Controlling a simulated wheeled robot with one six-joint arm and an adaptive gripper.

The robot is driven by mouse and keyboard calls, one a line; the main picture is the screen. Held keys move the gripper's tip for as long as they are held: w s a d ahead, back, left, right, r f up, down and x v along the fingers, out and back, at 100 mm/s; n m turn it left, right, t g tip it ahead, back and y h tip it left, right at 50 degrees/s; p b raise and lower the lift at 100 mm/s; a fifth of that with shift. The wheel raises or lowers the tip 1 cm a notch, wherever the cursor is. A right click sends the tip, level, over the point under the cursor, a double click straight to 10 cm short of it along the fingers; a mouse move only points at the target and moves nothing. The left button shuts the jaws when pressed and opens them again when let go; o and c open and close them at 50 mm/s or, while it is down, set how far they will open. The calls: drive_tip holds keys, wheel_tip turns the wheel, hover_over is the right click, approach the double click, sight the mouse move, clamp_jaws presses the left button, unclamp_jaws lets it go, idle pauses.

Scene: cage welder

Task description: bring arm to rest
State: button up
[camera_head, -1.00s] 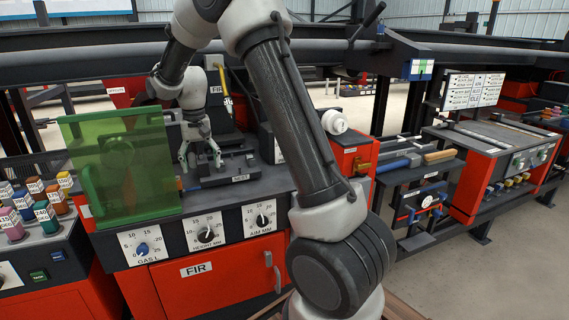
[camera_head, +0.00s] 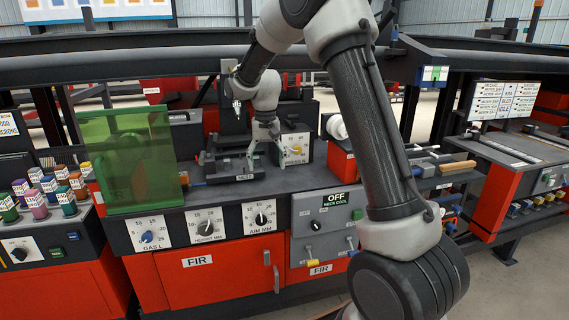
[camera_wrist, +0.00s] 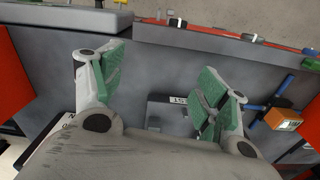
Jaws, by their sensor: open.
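My gripper (camera_head: 266,153) hangs from my bent arm over the back of the FIR bench (camera_head: 228,192), with its fingers pointing down. It is to the right of the green see-through screen (camera_head: 140,160), above and beside the dark labelled fixture (camera_head: 225,170). In the wrist view my gripper (camera_wrist: 165,85) shows two spread fingers with green pads and nothing between them. A dark fixture with a small label (camera_wrist: 178,101) lies below, partly hidden by the right finger. I cannot tell how far the fingers are above it.
Colored bottles (camera_head: 50,190) stand at the left. A control panel marked OFF (camera_head: 335,198) is at the bench front. A dark rail (camera_head: 120,70) crosses behind. The wrist view shows a blue-handled orange block (camera_wrist: 284,119).

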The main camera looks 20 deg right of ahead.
drive_tip(key=shift+s+d, duration=0.25)
drive_tip(key=shift+d, duration=0.2)
drive_tip(key=s+d+r+n+t, duration=0.1)
drive_tip(key=s+r, duration=0.3)
drive_tip(key=s, duration=0.7)
drive_tip(key=s+d+r+n+t, duration=0.1)
drive_tip(key=s+d+r+t, duration=0.1)
drive_tip(key=s, duration=1)
drive_tip(key=s+d+r+n+t, duration=0.1)
drive_tip(key=s+d+r, duration=0.2)
drive_tip(key=s, duration=0.9)
wheel_tip(320, 180, up, 3)
drive_tip(key=shift+d+r, duration=0.1)
drive_tip(key=shift+d, duration=0.2)
